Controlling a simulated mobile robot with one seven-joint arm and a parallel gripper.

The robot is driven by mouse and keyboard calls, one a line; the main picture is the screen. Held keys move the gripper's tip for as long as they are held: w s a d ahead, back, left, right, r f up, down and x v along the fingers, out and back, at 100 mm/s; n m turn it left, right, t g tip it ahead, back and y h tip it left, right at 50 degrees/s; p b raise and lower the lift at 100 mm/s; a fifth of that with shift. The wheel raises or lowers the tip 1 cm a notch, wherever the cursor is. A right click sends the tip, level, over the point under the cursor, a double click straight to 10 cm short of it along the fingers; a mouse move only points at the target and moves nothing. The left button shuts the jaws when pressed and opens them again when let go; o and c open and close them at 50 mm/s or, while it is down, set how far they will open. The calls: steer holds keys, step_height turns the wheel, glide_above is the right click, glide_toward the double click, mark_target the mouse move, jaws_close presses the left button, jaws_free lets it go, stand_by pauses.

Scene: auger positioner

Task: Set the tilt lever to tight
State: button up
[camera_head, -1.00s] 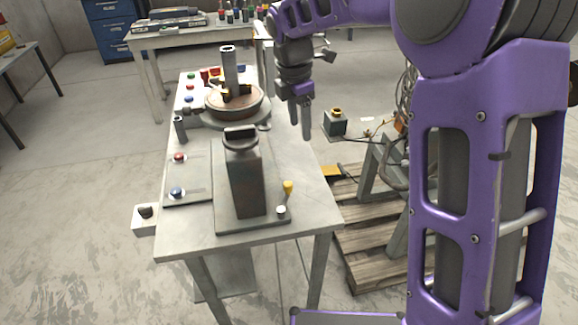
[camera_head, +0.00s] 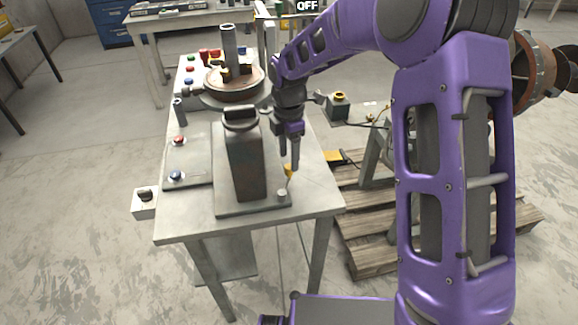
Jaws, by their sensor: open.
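A small lever with a yellow knob (camera_head: 289,171) stands at the right edge of the base plate (camera_head: 228,207) under a dark upright column (camera_head: 246,165). It may be the tilt lever; no label is readable. My gripper (camera_head: 291,163) points down with its jaws open, right at the yellow knob in the picture. The fingers partly cover the knob, and I cannot tell whether they touch it. A pale knob (camera_head: 282,194) sits just in front of the lever on the same plate.
Behind the column, a round turntable (camera_head: 234,92) carries an upright tube (camera_head: 228,45). Red (camera_head: 178,140) and blue (camera_head: 176,176) buttons line the left of the grey table (camera_head: 205,228). A wooden pallet (camera_head: 375,225) with equipment stands to the right. The table's front right is clear.

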mark_target(289, 166)
steer(key=shift+f, duration=1.9)
jaws_close()
